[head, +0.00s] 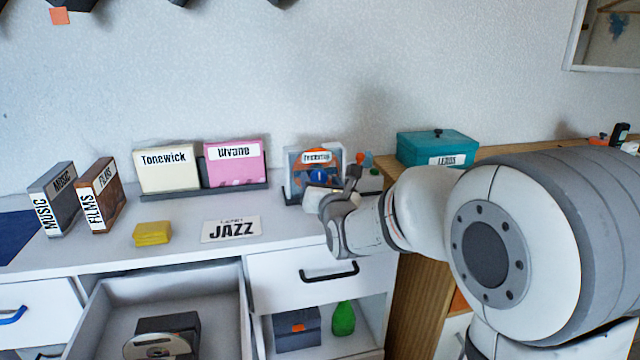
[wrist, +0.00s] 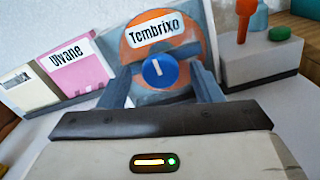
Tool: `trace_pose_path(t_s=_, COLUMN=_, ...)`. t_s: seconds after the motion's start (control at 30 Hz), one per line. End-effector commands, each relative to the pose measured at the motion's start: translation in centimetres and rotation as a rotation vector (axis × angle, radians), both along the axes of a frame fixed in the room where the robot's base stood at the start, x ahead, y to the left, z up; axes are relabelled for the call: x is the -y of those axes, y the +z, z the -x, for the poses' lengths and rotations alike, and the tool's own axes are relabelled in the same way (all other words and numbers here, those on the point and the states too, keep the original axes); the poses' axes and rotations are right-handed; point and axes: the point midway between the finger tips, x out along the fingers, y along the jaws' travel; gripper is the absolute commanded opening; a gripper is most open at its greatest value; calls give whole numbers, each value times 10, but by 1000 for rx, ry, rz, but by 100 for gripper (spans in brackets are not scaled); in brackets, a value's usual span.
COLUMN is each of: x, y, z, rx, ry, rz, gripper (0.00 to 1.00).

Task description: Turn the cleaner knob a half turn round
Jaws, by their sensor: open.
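The blue round knob (wrist: 160,71) with a white pointer mark shows in the middle of the wrist view. The mark is close to upright, tilted a little. Behind it is a panel with an orange ring (wrist: 133,50) and a "Tembrixo" label (wrist: 163,34). My gripper (wrist: 161,80) is open, one finger at each side of the knob, with visible gaps; I cannot tell how far ahead the knob is. In the head view the knob (head: 318,176) is small and partly hidden by my gripper (head: 340,186).
A pink "Ulvane" case (head: 235,163) and cream "Tonewick" case (head: 166,167) stand to the left. An orange lever (wrist: 245,18) and green button (wrist: 279,34) are at the right. A teal box (head: 437,148) is further right. A drawer (head: 240,300) stands open below.

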Motion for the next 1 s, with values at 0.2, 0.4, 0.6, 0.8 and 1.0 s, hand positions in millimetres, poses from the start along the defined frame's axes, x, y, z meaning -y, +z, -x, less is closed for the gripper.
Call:
trace_pose_path(t_s=0.2, x=0, y=0, z=0, rx=0, ry=-1, rz=0, gripper=55)
trace_pose_path(t_s=0.4, x=1, y=0, z=0, rx=0, ry=-1, rz=0, gripper=38)
trace_pose_path(t_s=0.6, x=1, y=0, z=0, rx=0, ry=-1, rz=0, gripper=22)
trace_pose_path(t_s=0.8, x=-1, y=0, z=0, rx=-1, ry=-1, rz=-1, gripper=14)
trace_pose_path(t_s=1.0, x=2, y=-1, z=0, rx=-10, ry=-1, rz=-37, gripper=14)
